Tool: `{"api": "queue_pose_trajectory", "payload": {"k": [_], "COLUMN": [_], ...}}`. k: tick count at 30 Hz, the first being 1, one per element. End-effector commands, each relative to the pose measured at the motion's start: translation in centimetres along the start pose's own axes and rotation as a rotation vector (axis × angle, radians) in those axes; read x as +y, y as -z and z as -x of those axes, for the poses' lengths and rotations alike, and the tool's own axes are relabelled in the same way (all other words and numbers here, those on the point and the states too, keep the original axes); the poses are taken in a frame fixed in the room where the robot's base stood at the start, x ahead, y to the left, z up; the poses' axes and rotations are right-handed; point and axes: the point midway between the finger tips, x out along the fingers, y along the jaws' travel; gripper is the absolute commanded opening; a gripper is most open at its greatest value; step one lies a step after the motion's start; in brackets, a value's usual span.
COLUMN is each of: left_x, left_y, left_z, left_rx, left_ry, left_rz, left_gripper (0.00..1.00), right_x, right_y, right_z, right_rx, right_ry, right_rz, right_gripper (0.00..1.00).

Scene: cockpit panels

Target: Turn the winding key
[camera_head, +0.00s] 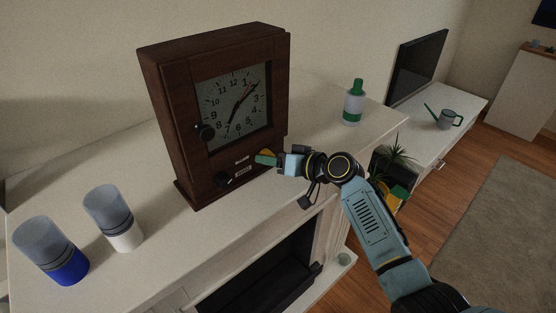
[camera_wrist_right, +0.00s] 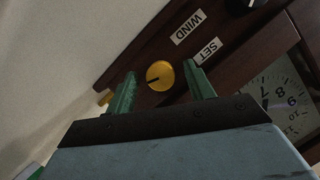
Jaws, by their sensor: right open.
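A dark wooden clock (camera_head: 165,110) stands on the white mantel, its face toward the front right. A round yellow knob (camera_wrist_right: 160,75) with a dark line sits on its lower front, beside the WIND (camera_wrist_right: 188,27) and SET (camera_wrist_right: 207,50) labels. A black knob (camera_head: 222,178) is on the other side of the labels, and another black knob (camera_head: 204,131) is at the glass door's left edge. My right gripper (camera_head: 266,158) is open at the clock's lower right front. In the wrist view its green fingers lie either side of the yellow knob; contact cannot be told. My left gripper is out of view.
Two lidded jars, one blue (camera_head: 66,268) and one white (camera_head: 125,238), stand on the mantel (camera_head: 100,178) at left. A green and white bottle (camera_head: 353,103) stands right of the clock. A fireplace opening (camera_head: 265,280) is below. A screen and watering can (camera_head: 445,119) are farther right.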

Motion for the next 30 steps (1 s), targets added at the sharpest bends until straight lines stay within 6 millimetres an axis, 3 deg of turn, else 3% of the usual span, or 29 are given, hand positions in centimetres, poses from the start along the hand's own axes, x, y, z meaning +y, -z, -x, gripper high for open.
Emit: {"api": "queue_pose_trajectory", "payload": {"k": [8,21,30], "left_x": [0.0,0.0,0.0], "left_y": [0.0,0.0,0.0], "left_z": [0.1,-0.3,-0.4], "left_rx": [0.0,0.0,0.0], "left_ry": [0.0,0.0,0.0], "left_rz": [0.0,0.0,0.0], "left_gripper": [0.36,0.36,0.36], "right_x": [0.1,0.1,0.0], "right_y": [0.0,-0.1,0.0], "right_z": [2.6,11.3,13.4], "right_rx": [0.0,-0.002,-0.001], "right_ry": [-0.002,-0.003,0.0], "right_rz": [0.002,0.003,0.001], "right_gripper": [0.53,0.53,0.53]}}
